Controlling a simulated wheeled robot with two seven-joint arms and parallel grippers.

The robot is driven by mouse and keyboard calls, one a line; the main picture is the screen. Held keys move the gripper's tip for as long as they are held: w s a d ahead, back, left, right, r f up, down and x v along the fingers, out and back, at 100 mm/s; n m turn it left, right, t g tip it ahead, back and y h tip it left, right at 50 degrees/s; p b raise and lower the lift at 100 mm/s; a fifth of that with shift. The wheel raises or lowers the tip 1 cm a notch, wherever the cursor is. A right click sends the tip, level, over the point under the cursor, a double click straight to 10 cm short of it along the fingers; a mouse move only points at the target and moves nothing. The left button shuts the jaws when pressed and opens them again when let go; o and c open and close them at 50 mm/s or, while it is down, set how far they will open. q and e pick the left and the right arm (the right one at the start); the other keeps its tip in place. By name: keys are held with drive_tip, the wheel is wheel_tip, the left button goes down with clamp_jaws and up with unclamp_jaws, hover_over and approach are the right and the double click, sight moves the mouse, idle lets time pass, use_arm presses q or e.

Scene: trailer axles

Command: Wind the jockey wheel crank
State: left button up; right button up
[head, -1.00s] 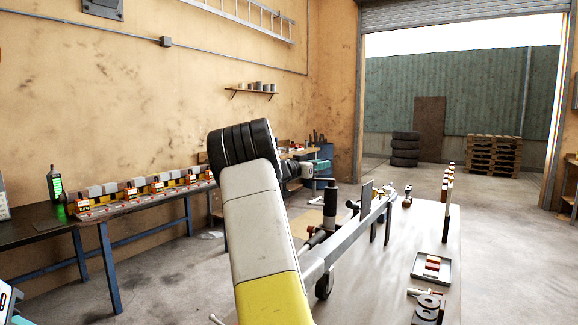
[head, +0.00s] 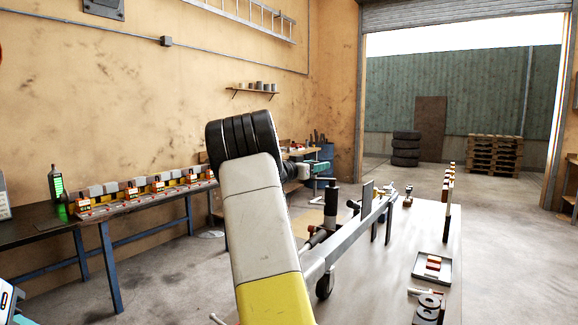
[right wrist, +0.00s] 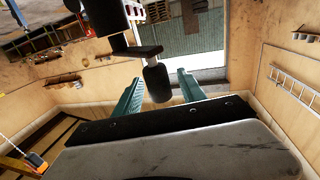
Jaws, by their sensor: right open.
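The jockey wheel's black upright post (head: 331,206) stands by the grey trailer drawbar (head: 345,238), with its wheel (head: 325,286) below. In the right wrist view, the crank's black grip (right wrist: 157,83) hangs from a dark crank arm (right wrist: 138,51). My right gripper (head: 322,168) has teal fingers and shows just above the post in the head view. In the right wrist view its fingers (right wrist: 160,88) are open, one on each side of the crank grip, with gaps visible.
My right arm hides part of the scene. A workbench (head: 75,230) with several orange-and-grey items runs along the left wall. A grey table (head: 395,270) under the drawbar carries a tray (head: 446,268) and dark round parts (head: 428,305) at the right. Open floor lies beyond.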

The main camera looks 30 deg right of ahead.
drive_tip(key=v, duration=0.5)
drive_tip(key=shift+s+a, duration=0.1)
drive_tip(key=shift+a, duration=0.2)
